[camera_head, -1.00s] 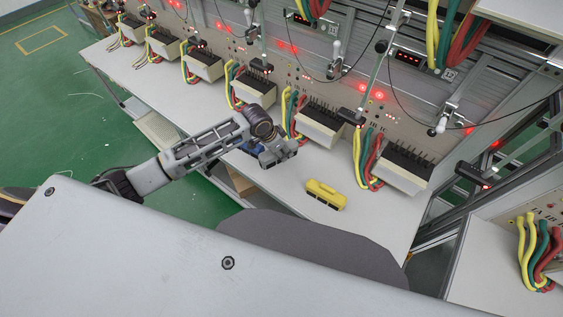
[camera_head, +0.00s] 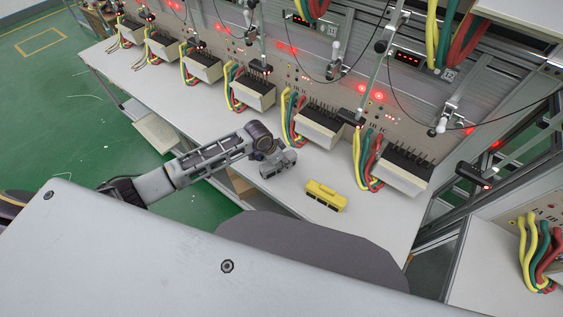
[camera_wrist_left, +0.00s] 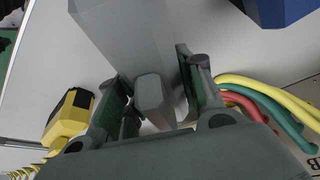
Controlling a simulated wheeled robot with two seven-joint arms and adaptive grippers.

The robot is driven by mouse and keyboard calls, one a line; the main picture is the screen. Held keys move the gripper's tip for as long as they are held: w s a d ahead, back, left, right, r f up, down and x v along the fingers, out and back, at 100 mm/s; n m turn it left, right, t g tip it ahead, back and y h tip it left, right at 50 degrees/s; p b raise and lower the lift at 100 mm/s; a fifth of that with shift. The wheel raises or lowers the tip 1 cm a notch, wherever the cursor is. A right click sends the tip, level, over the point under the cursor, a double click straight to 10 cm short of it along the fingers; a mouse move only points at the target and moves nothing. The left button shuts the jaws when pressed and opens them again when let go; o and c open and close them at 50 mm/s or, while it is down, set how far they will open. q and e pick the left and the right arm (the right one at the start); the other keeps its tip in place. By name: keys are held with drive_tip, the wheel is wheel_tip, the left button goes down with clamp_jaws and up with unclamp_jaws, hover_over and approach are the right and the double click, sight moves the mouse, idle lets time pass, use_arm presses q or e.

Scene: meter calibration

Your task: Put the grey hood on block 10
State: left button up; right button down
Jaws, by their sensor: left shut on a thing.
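My left gripper (camera_head: 276,168) is above the white bench, left of the yellow hood. In the left wrist view, the gripper (camera_wrist_left: 150,95) is shut on the grey hood (camera_wrist_left: 128,35), holding a narrow raised part of it between the two fingers. In the head view I cannot tell the grey hood clearly from the gripper. Black-topped terminal blocks stand in a row along the panel, among them one (camera_head: 322,122) behind the gripper and one (camera_head: 404,172) further right. Their labels are too small to read, so I cannot tell which is block 10. My right gripper is not in view.
A yellow hood (camera_head: 326,195) lies on the bench (camera_head: 372,222); it also shows in the left wrist view (camera_wrist_left: 68,118). A blue object (camera_wrist_left: 280,8) shows in that view. Red, green and yellow cables (camera_head: 368,160) hang beside the blocks. Bench around the yellow hood is clear.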

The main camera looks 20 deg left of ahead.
use_arm(q)
drive_tip(key=shift+f, duration=0.4)
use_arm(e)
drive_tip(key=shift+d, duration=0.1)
use_arm(q)
drive_tip(key=shift+f, duration=0.1)
drive_tip(key=o, duration=1)
drive_tip(key=p+v, duration=0.1)
drive_tip(key=v, duration=0.9)
drive_tip(key=shift+s+r, duration=0.15)
drive_tip(key=shift+r, duration=0.2)
drive_tip(key=shift+s+a+r, duration=0.2)
drive_tip(key=shift+a+r, duration=0.05)
drive_tip(key=shift+r, duration=0.4)
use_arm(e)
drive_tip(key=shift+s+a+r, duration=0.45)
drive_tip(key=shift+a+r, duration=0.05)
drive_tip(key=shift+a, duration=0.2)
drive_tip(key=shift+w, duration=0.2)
